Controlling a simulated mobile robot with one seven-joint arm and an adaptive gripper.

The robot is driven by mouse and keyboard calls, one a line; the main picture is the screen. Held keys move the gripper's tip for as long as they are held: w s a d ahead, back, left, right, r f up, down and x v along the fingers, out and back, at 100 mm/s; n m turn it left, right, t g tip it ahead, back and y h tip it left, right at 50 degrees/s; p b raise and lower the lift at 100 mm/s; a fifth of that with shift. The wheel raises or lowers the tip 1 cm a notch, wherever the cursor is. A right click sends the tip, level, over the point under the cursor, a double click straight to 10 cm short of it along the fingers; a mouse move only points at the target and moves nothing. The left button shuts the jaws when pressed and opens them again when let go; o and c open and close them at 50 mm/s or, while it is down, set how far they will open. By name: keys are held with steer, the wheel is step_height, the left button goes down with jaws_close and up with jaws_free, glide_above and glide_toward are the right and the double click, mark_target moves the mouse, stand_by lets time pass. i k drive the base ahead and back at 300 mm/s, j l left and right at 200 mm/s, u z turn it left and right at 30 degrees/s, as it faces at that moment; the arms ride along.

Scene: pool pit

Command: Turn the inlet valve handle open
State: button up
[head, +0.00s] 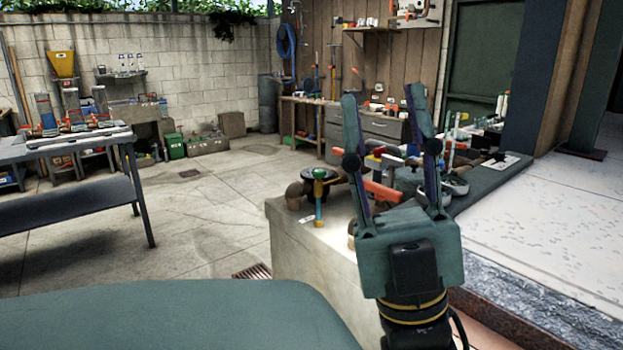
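My gripper (384,98) points away from me, with its two dark fingers spread apart and nothing seen held between them. Beyond it, brown pipework (297,194) with a dark round fitting (318,174) stands on a pale concrete block. A small upright piece with a yellow and teal stem (318,200) is at its front. The fingers hide part of the pipework.
The concrete block (300,255) has a clear front face and stands right of open floor. A dark table (60,205) is at left. A teal surface (200,320) fills the lower left. Crowded tools and bowls (456,185) lie beyond my gripper.

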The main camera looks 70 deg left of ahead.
mark_target(382, 193)
steer(key=u, duration=1.3)
steer(key=i+u, duration=0.1)
steer(key=u, duration=0.3)
steer(key=i+l+u, duration=0.25)
steer(key=i, duration=0.2)
steer(key=i+l+u, duration=0.2)
steer(key=i, duration=0.2)
